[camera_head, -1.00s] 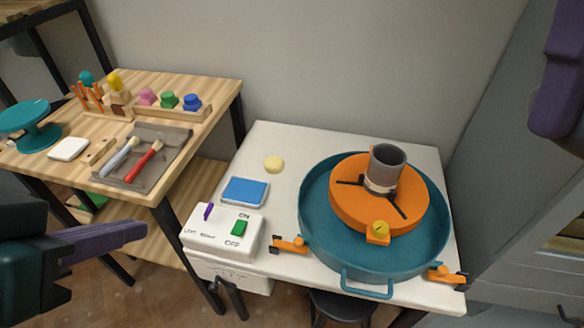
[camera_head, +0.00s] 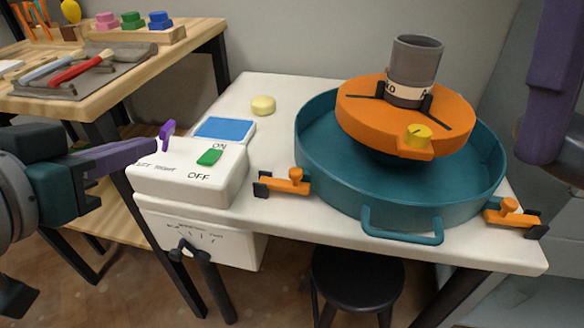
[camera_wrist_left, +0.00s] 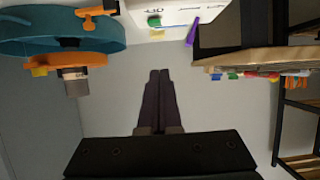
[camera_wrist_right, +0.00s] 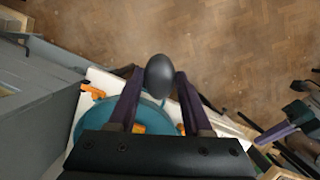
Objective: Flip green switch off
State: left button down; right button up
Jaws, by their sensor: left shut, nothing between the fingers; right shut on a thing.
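The green switch (camera_head: 209,157) is a small rocker on the white control box (camera_head: 180,188), between the printed words ON and OFF. It appears nearer the ON side; its exact tilt is hard to read. A purple lever (camera_head: 168,133) stands left of it. My left gripper (camera_head: 152,149) is shut and empty, its purple fingertips overlapping the box's left end in the head view, left of the green switch. Contact cannot be told. It also shows in the left wrist view (camera_wrist_left: 158,75). My right gripper (camera_wrist_right: 158,88) is shut on a dark oval object (camera_wrist_right: 159,74).
A teal basin (camera_head: 330,185) with an orange wheel (camera_head: 440,112) and grey cylinder (camera_head: 415,68) fills the table's right side. Orange clamps (camera_head: 290,182) sit by the basin. A black stool (camera_head: 357,272) stands below.

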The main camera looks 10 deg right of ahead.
aim_at(195, 178)
pick_arm(q)
jog(key=shift+w, duration=0.1)
pick_arm(e)
jog(key=shift+f, duration=0.1)
